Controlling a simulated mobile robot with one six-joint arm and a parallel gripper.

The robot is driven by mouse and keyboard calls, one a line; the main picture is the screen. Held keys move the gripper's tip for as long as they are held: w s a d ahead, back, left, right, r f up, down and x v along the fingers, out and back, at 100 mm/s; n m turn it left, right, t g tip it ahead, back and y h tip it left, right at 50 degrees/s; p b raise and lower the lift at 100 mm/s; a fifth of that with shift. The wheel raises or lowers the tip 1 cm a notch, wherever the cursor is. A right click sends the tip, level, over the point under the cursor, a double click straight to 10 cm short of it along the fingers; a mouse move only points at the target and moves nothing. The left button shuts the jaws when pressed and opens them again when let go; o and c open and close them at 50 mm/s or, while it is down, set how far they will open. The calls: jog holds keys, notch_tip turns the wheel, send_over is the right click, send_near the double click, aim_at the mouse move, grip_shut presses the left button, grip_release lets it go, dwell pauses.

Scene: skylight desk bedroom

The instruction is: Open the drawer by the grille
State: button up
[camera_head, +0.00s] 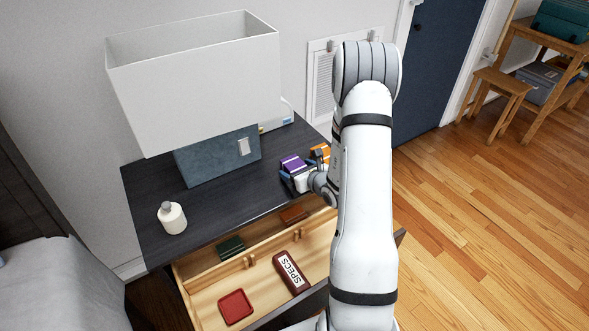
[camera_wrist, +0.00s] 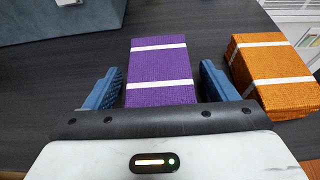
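The wooden drawer (camera_head: 262,277) of the dark bedside cabinet stands pulled out, its light interior showing. It holds a red tray (camera_head: 236,306), a dark red case marked SPECS (camera_head: 291,272), a dark green item (camera_head: 231,247) and a brown item (camera_head: 293,214). My arm hides its right part. The white grille (camera_head: 322,88) is on the wall behind, partly hidden by my arm. My gripper (camera_wrist: 160,88) is open over the cabinet top, its blue fingers on either side of a purple banded bundle (camera_wrist: 160,62).
An orange banded bundle (camera_wrist: 270,70) lies right of the purple one. A large lamp (camera_head: 200,80) and a white bottle (camera_head: 172,217) stand on the cabinet top (camera_head: 225,208). A bed (camera_head: 60,285) is at left; wood floor (camera_head: 480,220) is open at right.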

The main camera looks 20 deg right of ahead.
aim_at(297, 168)
jog(key=c, duration=1)
jog(key=shift+c, duration=0.2)
jog(key=shift+r, duration=0.15)
jog(key=shift+r, duration=0.25)
jog(key=r, duration=0.4)
jog(key=r+p, duration=0.1)
jog(key=r, duration=0.3)
jog(key=shift+a+r, duration=0.2)
jog(key=shift+r, duration=0.2)
jog(key=s+a+n+y+p, duration=0.1)
jog(key=a+y+p, duration=0.1)
jog(key=a, duration=0.4)
jog(key=s+a+f+n+g+y+p, duration=0.1)
jog(key=s+a+n+y+p, duration=0.1)
jog(key=a+p, duration=0.2)
jog(key=shift+a+n+g, duration=0.3)
jog(key=shift+a, duration=0.75)
